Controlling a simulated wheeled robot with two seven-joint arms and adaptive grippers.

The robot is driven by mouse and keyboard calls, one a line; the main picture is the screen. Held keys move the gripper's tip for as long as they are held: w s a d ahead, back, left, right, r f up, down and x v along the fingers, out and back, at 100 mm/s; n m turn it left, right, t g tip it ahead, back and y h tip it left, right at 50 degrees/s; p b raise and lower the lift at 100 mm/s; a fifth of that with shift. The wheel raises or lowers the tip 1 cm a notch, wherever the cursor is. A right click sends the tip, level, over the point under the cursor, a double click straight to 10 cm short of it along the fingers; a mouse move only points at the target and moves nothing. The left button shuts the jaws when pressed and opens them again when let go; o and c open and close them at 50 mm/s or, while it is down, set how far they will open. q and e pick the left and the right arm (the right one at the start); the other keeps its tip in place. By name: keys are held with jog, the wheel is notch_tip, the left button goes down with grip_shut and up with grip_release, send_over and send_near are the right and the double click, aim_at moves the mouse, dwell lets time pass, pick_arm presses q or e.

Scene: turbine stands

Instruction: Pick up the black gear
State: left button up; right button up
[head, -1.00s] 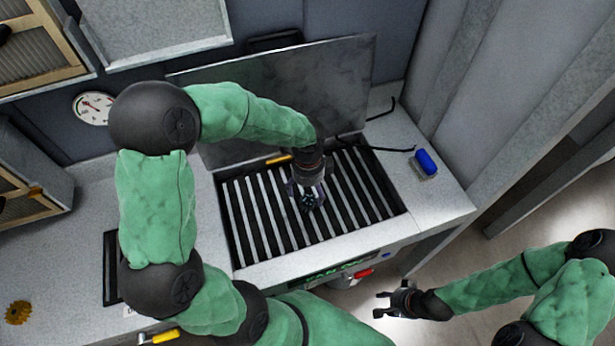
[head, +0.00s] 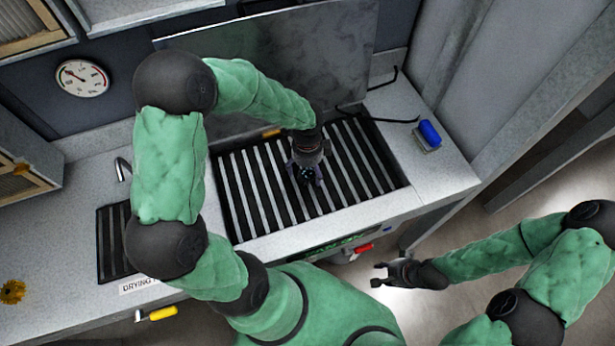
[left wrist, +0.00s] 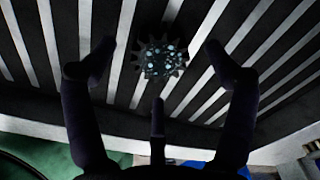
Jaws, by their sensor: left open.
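The black gear (left wrist: 160,57) lies on the slatted rack (head: 262,200), toothed and dark with pale speckles on its face. In the head view the gear is mostly hidden beneath my left gripper (head: 306,178), which points down over the middle of the rack. In the left wrist view the open fingers of my left gripper (left wrist: 155,72) stand on either side of the gear, apart from it. My right gripper (head: 385,274) is open and empty, away from the rack above the floor in front of the bench.
A raised grey lid (head: 290,65) stands behind the rack. A yellow-brown gear (head: 12,291) lies at far left. A smaller drying rack (head: 112,235) is on the left, partly behind my arm.

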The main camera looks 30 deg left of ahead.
pick_arm(q)
notch_tip(320, 180, down, 2)
jog(key=shift+f, duration=0.15)
grip_shut()
jog(key=r, duration=0.1)
jog(key=r+p, duration=0.1)
jog(key=r, duration=0.2)
jog(key=shift+s+d+r, duration=0.1)
jog(key=shift+s+r, duration=0.1)
jog(key=shift+s, duration=0.05)
jog(key=s+d+r+p, duration=0.1)
jog(key=s+r+p, duration=0.1)
jog(key=s+r, duration=0.2)
jog(key=s+d+r+p, duration=0.2)
jog(key=s+r, duration=0.2)
jog(key=s, duration=0.5)
jog(key=shift+r, duration=0.35)
jog(key=shift+d, duration=0.1)
